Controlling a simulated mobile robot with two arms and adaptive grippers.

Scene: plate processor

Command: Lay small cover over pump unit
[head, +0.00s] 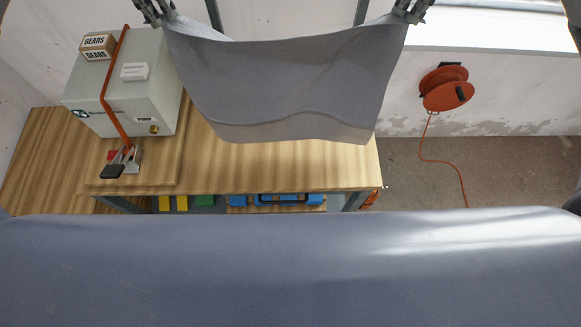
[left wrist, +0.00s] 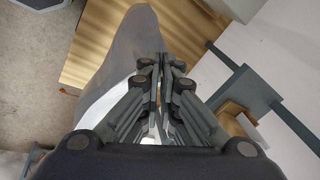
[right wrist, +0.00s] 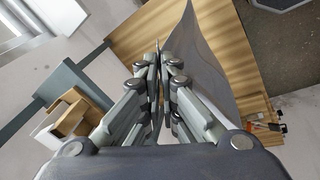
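A grey cloth cover (head: 290,80) hangs spread between my two grippers above the wooden bench. My left gripper (head: 158,16) is shut on its upper left corner, and my right gripper (head: 408,14) is shut on its upper right corner. The cover also shows in the left wrist view (left wrist: 125,50) and the right wrist view (right wrist: 197,65), running from the closed fingers. Its lower edge hangs free over the bench. I cannot pick out a pump unit for certain; the cover hides part of the bench and wall behind it.
A light grey box (head: 150,85) with an orange strap (head: 108,90) and a small GEARS carton (head: 97,46) stands left on the wooden bench (head: 280,170). A black-handled clamp (head: 113,171) sits before it. An orange cable reel (head: 445,88) hangs on the right wall. Bench front is clear.

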